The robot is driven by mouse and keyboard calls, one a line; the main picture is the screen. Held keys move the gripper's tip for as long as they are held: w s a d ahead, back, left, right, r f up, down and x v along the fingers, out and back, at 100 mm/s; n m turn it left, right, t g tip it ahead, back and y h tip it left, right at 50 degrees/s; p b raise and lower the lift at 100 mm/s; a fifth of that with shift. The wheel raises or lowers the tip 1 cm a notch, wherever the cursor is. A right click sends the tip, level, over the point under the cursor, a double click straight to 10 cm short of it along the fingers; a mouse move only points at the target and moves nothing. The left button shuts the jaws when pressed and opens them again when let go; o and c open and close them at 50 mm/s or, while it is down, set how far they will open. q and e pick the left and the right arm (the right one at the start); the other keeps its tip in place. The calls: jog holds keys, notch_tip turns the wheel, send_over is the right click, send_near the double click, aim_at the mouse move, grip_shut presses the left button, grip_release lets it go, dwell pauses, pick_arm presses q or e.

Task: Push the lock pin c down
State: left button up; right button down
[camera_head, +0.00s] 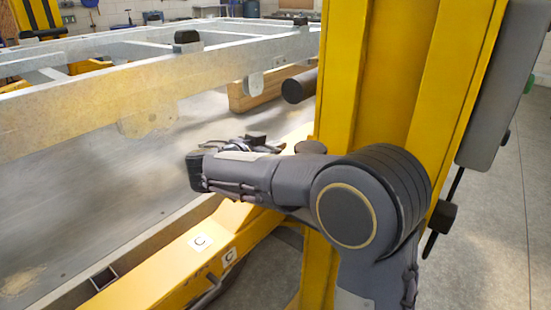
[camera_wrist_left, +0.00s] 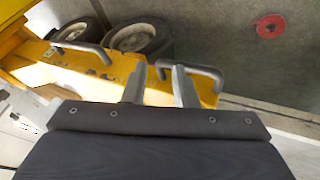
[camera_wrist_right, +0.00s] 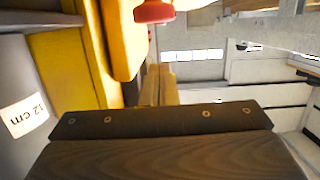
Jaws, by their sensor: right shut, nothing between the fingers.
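A grey bent rod (camera_head: 213,288) shows below the labels and may be lock pin c. In the left wrist view, two dark bent handles stand at the beam, one at the left (camera_wrist_left: 80,47) and one at the fingertips (camera_wrist_left: 205,72). I cannot tell which is pin c. My left gripper (camera_wrist_left: 160,82) is open, its fingers apart near the second handle; contact is unclear. My right gripper (camera_wrist_right: 160,84) is shut and empty, beside a yellow post, with a red knob (camera_wrist_right: 154,11) beyond its tips.
A tall yellow post (camera_head: 345,80) stands behind my right arm. A grey metal frame (camera_head: 150,90) fills the left. A dark round bar (camera_head: 299,86) sticks out beside the post. Wheels (camera_wrist_left: 130,35) lie beyond the beam. Open floor (camera_head: 490,240) is at the right.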

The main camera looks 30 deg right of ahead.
jog(key=v, duration=1)
jog(key=shift+b, duration=0.4)
jog(key=shift+s, duration=0.1)
